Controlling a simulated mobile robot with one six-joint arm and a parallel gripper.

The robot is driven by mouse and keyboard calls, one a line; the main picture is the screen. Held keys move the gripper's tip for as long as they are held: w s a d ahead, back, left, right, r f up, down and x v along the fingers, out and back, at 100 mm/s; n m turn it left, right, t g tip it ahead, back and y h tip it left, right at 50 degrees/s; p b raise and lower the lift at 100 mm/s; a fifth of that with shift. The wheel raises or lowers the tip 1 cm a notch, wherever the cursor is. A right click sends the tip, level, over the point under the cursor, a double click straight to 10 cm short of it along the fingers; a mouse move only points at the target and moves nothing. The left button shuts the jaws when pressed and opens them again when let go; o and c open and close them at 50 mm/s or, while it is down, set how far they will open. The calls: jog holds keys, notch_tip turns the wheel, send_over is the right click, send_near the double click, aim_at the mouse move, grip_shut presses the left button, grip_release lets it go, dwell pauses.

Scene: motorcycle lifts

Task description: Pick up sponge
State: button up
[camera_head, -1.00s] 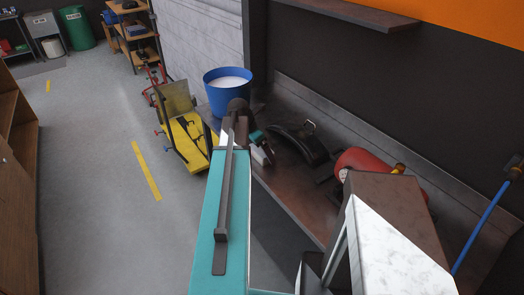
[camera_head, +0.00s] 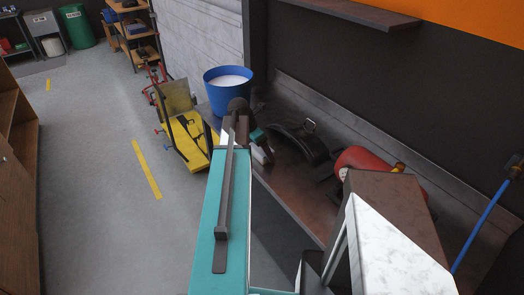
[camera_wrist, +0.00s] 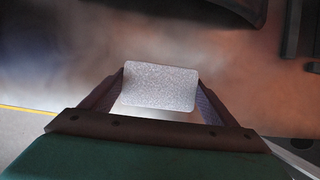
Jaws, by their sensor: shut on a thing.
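The sponge is a pale grey, speckled block with rounded corners. It shows in the middle of the wrist view (camera_wrist: 160,86), between the two dark fingers of my gripper (camera_wrist: 161,92). The fingers press on its left and right sides, so my gripper is shut on it. In the head view my gripper (camera_head: 264,148) is small, beyond my teal arm and over the near edge of the bench; a pale bit of the sponge (camera_head: 260,156) shows beside it. I cannot tell whether the sponge touches the bench top.
The brown bench (camera_head: 290,184) holds a blue bucket (camera_head: 226,95) with white contents, a black curved part (camera_head: 299,142) and a red tank (camera_head: 361,163). A yellow cart (camera_head: 190,140) stands left of it. The grey floor further left is open.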

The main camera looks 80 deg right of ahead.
jog(key=shift+r, duration=0.2)
jog(key=shift+r+b, duration=0.9)
jog(key=shift+r, duration=0.65)
jog(key=w+a+r+b, duration=0.1)
jog(key=w+a+b, duration=0.2)
jog(key=a, duration=1.2)
jog(key=shift+r+b, duration=0.3)
jog(key=shift+b, duration=0.55)
jog(key=shift+w, duration=0.15)
jog(key=shift+a, duration=0.1)
